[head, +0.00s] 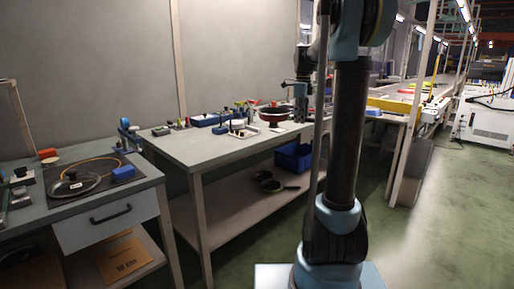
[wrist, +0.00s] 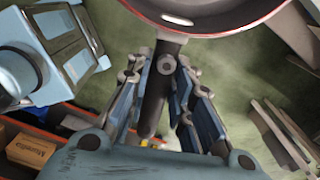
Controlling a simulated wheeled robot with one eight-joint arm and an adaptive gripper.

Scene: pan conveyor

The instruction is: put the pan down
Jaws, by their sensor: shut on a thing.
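The pan, dark with a reddish rim, shows in the head view (head: 274,114) beside my gripper (head: 301,112), in line with the far part of the grey workbench. In the wrist view, part of the pan (wrist: 210,24) fills the top edge, and its dark handle (wrist: 158,88) runs down between the fingers. My gripper (wrist: 160,100) is shut on this handle. Green floor shows around the pan in the wrist view. I cannot tell how high the pan is above the bench or floor.
The workbench (head: 195,146) has a clear near-left top. Blue trays (head: 210,120) and small items stand along its back. Dark pans (head: 270,186) and a blue crate (head: 293,158) are below. A left table (head: 80,211) holds a glass lid (head: 74,184). A conveyor (head: 425,95) runs at right.

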